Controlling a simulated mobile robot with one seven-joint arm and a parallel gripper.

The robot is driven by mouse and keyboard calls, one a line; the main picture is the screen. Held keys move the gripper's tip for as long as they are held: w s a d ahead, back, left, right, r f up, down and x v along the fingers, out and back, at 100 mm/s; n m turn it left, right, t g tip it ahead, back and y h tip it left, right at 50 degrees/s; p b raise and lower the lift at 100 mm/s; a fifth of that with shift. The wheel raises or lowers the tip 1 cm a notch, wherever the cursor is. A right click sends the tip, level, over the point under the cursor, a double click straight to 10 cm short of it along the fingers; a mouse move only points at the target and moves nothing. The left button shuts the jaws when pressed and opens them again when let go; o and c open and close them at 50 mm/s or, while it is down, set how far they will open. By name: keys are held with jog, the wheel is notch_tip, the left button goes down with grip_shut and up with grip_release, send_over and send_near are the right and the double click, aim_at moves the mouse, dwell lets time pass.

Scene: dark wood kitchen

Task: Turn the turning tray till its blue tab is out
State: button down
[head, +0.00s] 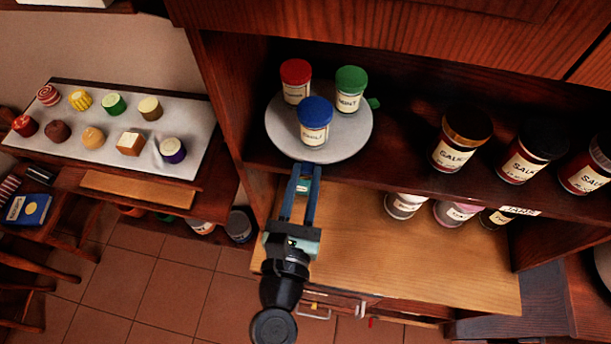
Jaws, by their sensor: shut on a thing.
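The turning tray (350,138) is a round grey disc on the cabinet shelf. It carries a red-lidded jar (296,82), a green-lidded jar (350,89) and a blue-lidded jar (314,122), which stands nearest the front. A small green tab (374,103) sticks out at the tray's right rim. My gripper (307,171) reaches up from below to the front rim, its fingers closed on a part there.
Dark-lidded sauce jars (456,140) stand to the right on the same shelf. More jars (405,204) stand below, above a light wood counter (400,270). A white board with cakes (60,140) lies at left.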

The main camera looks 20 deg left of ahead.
jog(key=c, duration=0.7)
grip_release()
jog(key=shift+b+v, duration=4.2)
jog(key=shift+v, duration=2.3)
